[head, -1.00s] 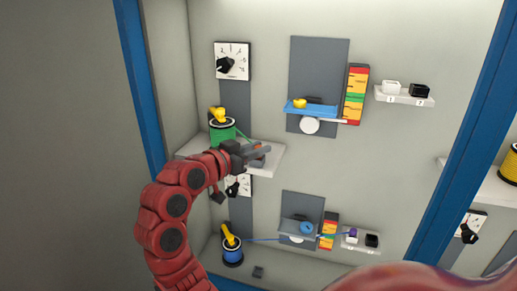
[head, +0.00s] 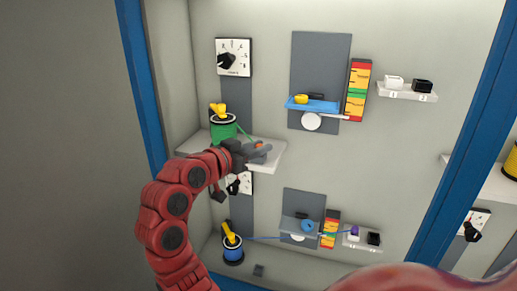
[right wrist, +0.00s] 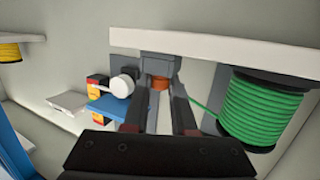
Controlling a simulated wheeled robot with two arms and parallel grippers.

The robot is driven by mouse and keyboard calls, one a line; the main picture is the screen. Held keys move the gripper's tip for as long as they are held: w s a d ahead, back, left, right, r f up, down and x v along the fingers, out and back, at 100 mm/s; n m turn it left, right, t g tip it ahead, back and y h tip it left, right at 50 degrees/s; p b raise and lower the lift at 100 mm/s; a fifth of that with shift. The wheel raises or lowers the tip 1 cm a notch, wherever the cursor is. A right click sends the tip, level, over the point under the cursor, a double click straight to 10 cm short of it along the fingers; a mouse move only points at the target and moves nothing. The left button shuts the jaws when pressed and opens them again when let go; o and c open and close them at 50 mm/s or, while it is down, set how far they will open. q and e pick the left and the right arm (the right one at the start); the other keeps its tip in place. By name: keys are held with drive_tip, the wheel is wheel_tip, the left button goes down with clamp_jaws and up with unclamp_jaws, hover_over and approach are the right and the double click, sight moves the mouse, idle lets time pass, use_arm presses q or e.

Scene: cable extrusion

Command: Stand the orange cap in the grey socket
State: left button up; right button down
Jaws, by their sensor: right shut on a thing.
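My right gripper (head: 262,149) is over the small white shelf (head: 278,157) at the left, beside the green spool (head: 223,127). It is shut on the orange cap (head: 260,146). In the right wrist view, which is upside down, the cap (right wrist: 159,83) is between the fingertips. The grey socket (right wrist: 160,65) stands on the shelf. The cap is in line with the socket and very near or touching it; I cannot tell whether it is in it. My fingers hide part of both in the head view. My left gripper is not in view.
A dial (head: 234,58) is on the wall above the green spool. A blue tray (head: 313,106) and a striped gauge (head: 358,90) are to the right. A blue spool (head: 232,250) is below, and a blue post (head: 143,90) is at the left.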

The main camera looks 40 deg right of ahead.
drive_tip(key=c, duration=0.7)
unclamp_jaws()
drive_tip(key=shift+o, duration=0.2)
drive_tip(key=a+r+b, duration=0.1)
drive_tip(key=a+b, duration=0.1)
drive_tip(key=a, duration=0.6)
drive_tip(key=s+a+r+b, duration=0.1)
drive_tip(key=a+b, duration=0.2)
drive_tip(key=a, duration=0.6)
drive_tip(key=shift+s+r, duration=0.2)
drive_tip(key=shift+r, duration=0.05)
drive_tip(key=o, duration=0.7)
drive_tip(key=shift+c, duration=0.2)
